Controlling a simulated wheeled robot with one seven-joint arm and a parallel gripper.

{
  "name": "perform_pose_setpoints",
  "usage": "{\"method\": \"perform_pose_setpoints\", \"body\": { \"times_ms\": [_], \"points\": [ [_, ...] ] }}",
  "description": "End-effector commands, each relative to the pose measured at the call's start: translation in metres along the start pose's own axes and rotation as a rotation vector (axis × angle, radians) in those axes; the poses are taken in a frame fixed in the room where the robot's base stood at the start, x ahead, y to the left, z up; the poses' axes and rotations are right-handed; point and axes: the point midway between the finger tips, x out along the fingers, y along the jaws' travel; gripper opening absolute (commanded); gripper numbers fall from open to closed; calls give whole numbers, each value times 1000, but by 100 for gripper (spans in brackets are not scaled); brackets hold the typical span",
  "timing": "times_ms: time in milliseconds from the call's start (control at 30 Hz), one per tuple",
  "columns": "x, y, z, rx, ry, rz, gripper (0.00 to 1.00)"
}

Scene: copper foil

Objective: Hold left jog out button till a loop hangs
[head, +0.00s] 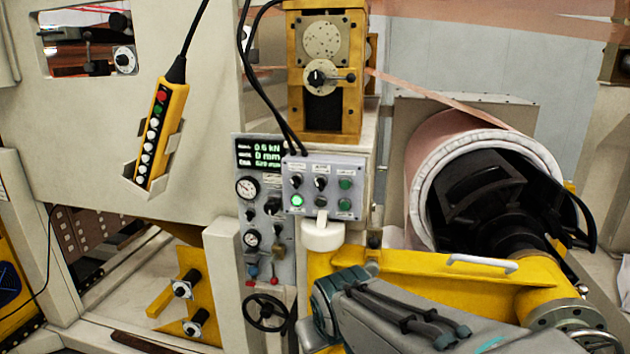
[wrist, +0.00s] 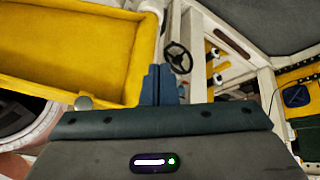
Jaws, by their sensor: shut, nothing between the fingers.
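The grey control box (head: 323,165) is at the middle of the head view, with a lit green button (head: 297,200) at its lower left, two darker green buttons at its right and black knobs. Its labels are too small to read, so I cannot tell which button is the left jog out. My gripper (wrist: 164,72) shows in the wrist view with its blue-grey fingers shut and empty, apart from any button. In the head view my arm (head: 390,310) lies low at the front, below the box; the fingertips cannot be made out there. No hanging loop can be made out.
A yellow pendant (head: 161,135) hangs left of the box. A gauge panel (head: 249,212) and black handwheel (head: 266,312) stand left and below. The copper foil roll (head: 425,170) is at right. A yellow beam (head: 415,268) lies behind my arm.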

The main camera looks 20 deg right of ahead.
Motion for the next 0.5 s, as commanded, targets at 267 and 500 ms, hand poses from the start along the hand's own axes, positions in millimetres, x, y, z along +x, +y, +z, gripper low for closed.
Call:
{"method": "perform_pose_setpoints", "body": {
  "times_ms": [267, 500],
  "points": [
    [-8, 82, -102, -217, 389, 183, 0],
    [-32, 114, -163, -473, 703, 252, 0]
  ]
}}
